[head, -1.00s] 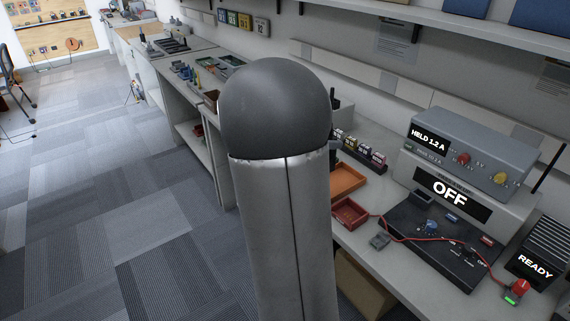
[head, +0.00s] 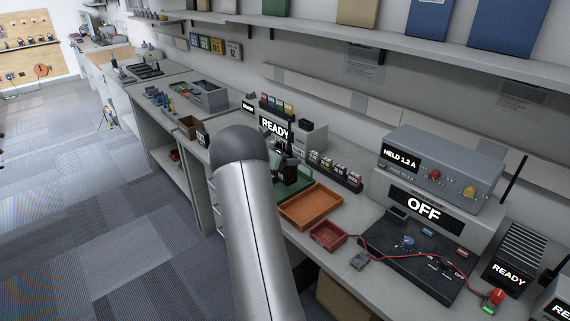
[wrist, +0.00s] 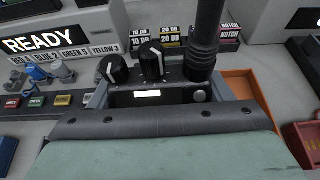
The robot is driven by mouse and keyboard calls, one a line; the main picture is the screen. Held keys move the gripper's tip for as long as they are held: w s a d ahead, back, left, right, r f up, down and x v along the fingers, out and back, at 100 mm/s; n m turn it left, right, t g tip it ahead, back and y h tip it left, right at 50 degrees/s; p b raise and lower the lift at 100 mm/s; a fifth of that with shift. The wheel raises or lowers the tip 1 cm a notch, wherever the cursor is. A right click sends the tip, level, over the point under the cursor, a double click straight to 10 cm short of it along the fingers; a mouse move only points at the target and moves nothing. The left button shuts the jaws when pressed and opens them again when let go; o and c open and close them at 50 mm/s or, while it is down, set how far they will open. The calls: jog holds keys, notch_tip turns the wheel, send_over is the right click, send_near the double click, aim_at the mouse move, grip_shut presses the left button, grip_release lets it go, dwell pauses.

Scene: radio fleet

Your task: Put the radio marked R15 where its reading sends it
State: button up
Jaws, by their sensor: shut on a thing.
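My gripper (wrist: 158,98) is shut on a dark radio (wrist: 122,99), seen from its top end in the wrist view. The radio has two black knobs, a thick antenna, a small lit white window and a round silver button. No R15 mark is readable on it. In the head view my arm hides most of the gripper (head: 287,168), which is over the green mat (head: 293,191) in front of a READY display (head: 275,129). This display also shows in the wrist view (wrist: 42,40), above a strip reading RED 1, BLUE 2, GREEN 5, YELLOW 3.
An orange tray (head: 311,206) and a red tray (head: 328,236) lie right of the mat. Small coloured boxes (head: 335,172) stand behind them; some read 10 DB and 20 DB. A grey unit (head: 443,165) reads HELD 1.2 A, above an OFF display (head: 424,208). A red cable crosses the bench.

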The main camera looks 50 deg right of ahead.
jog(key=shift+w+d+f, duration=0.2)
jog(key=shift+d+f, duration=0.05)
jog(key=shift+f, duration=0.05)
jog(key=shift+w+d+f, duration=0.1)
jog(key=shift+f, duration=1.55)
jog(key=shift+f, duration=0.2)
jog(key=o, duration=1.2)
jog(key=shift+o, duration=0.2)
